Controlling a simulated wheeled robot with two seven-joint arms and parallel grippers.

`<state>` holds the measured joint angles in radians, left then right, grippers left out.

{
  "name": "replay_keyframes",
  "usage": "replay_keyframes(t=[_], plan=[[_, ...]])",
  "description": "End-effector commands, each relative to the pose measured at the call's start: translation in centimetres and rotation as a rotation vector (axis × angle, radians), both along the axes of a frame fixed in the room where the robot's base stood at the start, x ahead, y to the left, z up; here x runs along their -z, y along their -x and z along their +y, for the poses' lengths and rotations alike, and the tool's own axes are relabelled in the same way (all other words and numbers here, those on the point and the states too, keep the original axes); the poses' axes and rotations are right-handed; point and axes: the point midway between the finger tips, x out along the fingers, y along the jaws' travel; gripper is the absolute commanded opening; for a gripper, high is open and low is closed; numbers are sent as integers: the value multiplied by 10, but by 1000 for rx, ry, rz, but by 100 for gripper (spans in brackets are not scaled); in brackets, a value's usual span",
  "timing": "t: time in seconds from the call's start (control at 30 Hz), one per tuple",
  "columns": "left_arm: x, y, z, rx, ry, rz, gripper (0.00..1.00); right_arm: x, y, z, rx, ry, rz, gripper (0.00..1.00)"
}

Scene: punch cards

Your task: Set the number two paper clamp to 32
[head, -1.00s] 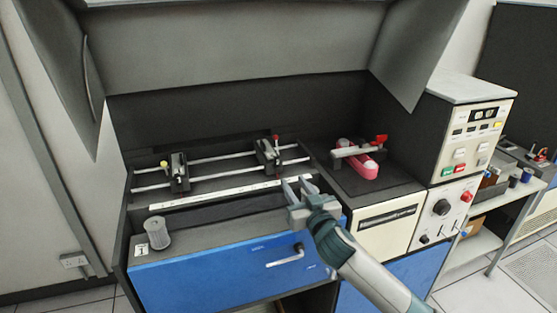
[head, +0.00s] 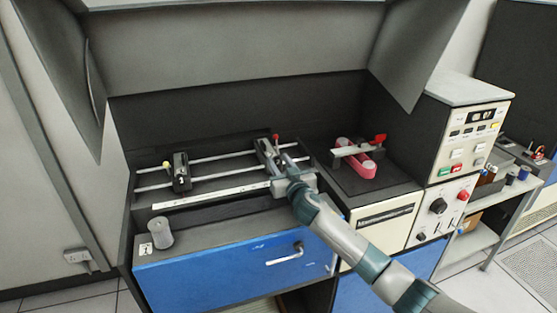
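Two dark paper clamps sit on a pair of metal rails in the machine's recess. The left clamp (head: 181,171) has a yellow-tipped lever and a small pale mark too small to read. The right clamp (head: 266,148) has a red-tipped lever. A white ruler strip (head: 212,194) runs along the front of the rails; its numbers are not legible. My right gripper (head: 276,171) is at the front of the right clamp and overlaps it in view. Its fingers blend with the clamp, so contact and opening are unclear. My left gripper is not in view.
A grey cylinder (head: 160,232) stands on the front left ledge above a blue drawer front (head: 212,275). To the right is a dark plate with a pink part (head: 362,167) and a red knob. A control panel (head: 473,138) stands beyond it. A hood overhangs the recess.

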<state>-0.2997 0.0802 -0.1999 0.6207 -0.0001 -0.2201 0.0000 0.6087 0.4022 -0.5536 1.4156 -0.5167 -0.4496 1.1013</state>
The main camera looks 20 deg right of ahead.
Motion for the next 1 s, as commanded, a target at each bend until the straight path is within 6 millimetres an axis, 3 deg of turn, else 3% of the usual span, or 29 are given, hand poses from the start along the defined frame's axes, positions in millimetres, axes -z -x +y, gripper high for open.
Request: replay_keyframes(t=[0.47, 0.6, 0.83, 1.0], plan=[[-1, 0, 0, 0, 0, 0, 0, 0, -8, 1, -1, 1, 0, 33], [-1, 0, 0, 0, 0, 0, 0, 0, -7, 1, -1, 1, 0, 2], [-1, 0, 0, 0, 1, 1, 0, 1, -7, 3, -1, -1, 0, 0], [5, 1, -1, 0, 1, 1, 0, 2, -7, 24, -3, -5, -1, 0]])
